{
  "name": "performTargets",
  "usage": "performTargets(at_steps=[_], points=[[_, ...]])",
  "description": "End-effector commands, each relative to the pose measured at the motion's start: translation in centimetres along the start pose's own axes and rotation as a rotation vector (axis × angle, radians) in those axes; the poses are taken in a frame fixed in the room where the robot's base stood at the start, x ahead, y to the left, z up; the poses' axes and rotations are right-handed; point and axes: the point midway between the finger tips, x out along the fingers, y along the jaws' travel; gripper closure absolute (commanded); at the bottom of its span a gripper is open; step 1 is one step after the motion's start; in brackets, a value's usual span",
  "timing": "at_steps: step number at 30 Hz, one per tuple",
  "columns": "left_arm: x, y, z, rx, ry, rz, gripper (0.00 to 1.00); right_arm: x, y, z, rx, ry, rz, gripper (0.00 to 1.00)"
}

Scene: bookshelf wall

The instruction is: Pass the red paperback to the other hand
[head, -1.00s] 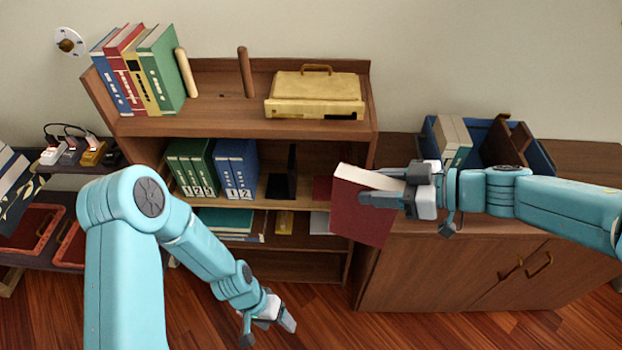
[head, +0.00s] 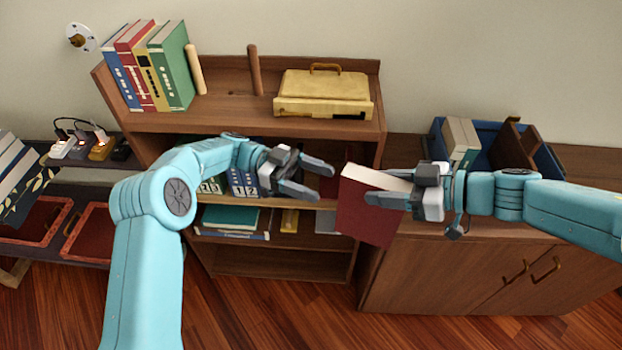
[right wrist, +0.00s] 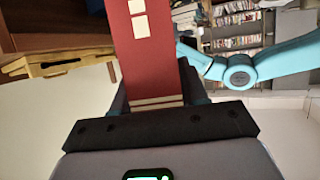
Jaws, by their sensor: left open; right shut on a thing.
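The red paperback (head: 366,213) is held in front of the shelf's right end, tilted, its pale page edge facing up. My right gripper (head: 398,192) is shut on its right side. In the right wrist view the red paperback (right wrist: 149,55) stands out from the jaws, its red side with pale patches showing. My left gripper (head: 322,181) is open and empty, a little left of the book, fingers pointing at its free left edge. A gap shows between the fingertips and the book. In the right wrist view my left arm shows at the right.
The bookshelf (head: 230,125) stands behind, with upright books (head: 150,68) and a yellow case (head: 323,95) on top. Blue binders (head: 243,182) are partly behind my left arm. A blue bin (head: 490,150) sits on the right cabinet (head: 470,262).

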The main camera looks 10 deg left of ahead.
Motion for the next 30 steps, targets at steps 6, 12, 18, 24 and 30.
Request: performTargets(at_steps=[6,12,18,24,30], points=[[4.0,0.1,-0.1,-0.002,-0.001,0.005,0.32,-0.1,0.0,-0.1,-0.001,0.003,0.001,1.00],[8.0,0.1,0.0,-0.003,-0.002,0.004,0.32,-0.1,0.0,-0.1,-0.001,0.003,0.001,1.00],[10.6,0.1,0.1,-0.004,-0.003,0.002,0.32,0.0,0.0,-0.1,-0.001,0.003,0.001,1.00],[11.4,0.1,0.1,-0.004,-0.004,0.000,0.32,-0.1,0.0,-0.1,-0.001,0.003,0.001,1.00],[11.4,0.1,0.1,-0.004,-0.004,0.000,0.32,-0.1,0.0,-0.1,-0.001,0.003,0.001,1.00]])
